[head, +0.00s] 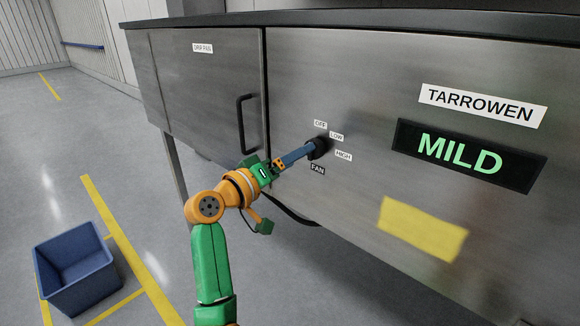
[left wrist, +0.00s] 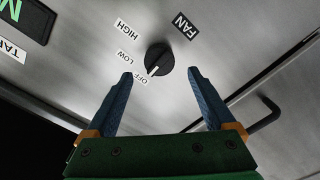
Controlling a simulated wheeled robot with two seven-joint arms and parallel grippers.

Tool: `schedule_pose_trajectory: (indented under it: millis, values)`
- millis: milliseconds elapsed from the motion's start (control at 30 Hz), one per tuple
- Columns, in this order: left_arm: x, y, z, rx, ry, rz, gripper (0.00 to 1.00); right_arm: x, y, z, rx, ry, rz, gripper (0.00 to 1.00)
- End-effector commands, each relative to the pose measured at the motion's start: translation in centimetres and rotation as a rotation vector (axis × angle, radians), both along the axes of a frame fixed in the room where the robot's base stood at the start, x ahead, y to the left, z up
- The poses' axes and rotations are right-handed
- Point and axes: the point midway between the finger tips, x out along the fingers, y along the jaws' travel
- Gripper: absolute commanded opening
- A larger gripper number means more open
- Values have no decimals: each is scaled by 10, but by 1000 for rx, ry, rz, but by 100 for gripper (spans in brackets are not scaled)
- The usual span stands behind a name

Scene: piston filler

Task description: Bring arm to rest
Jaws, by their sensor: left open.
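A black round knob (left wrist: 160,57) sits on the steel panel, with OFF, LOW and HIGH labels beside it and a FAN label. Its white pointer mark is turned towards the OFF label (left wrist: 141,81). In the head view the knob (head: 319,147) is partly behind my left gripper (head: 306,152). My left gripper, also in the left wrist view (left wrist: 160,75), is open and empty. Its two blue fingers point at the panel, with the knob seen between and beyond their tips. I cannot tell the exact gap to the knob. My right gripper is not in view.
A lit display (head: 459,154) reads MILD under a TARROWEN label (head: 482,105). A door with a black handle (head: 246,124) is left of the knob. A blue bin (head: 75,275) stands on the floor at lower left, by yellow lines. Floor around it is clear.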

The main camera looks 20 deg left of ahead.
Motion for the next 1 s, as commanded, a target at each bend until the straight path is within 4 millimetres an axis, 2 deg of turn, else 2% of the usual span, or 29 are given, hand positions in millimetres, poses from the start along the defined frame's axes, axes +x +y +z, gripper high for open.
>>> schedule_pose_trajectory:
  millis: [33, 200, 567, 633, 667, 767, 800, 833, 867, 900, 933, 967, 1000]
  values:
    - [-8, 4, -4, 3, -3, 4, 88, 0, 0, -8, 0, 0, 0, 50]
    - [-22, 8, -1, 1, -1, 1, 88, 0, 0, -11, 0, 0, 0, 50]
    - [-23, 8, 0, -1, 1, -1, 88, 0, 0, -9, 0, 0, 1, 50]
    - [-20, 8, -9, 3, 20, 3, 88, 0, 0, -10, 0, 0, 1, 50]
    - [-16, 7, -20, 7, 45, 7, 88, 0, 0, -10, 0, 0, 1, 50]
    - [-2, 5, -92, 43, 192, 36, 88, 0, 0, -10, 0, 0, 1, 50]
    - [1, 3, -134, 74, 271, 50, 88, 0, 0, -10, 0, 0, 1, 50]
    - [0, 2, -168, 102, 333, 60, 88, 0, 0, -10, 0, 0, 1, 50]
    - [-4, 0, -201, 133, 391, 67, 88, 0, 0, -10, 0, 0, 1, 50]
    - [-12, -1, -244, 179, 465, 75, 88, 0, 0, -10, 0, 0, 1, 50]
    - [-21, -2, -275, 217, 518, 77, 88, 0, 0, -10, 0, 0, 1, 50]
    - [-32, -3, -305, 256, 570, 77, 88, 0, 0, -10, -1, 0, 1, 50]
    - [-51, -4, -345, 311, 637, 71, 88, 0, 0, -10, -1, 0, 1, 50]
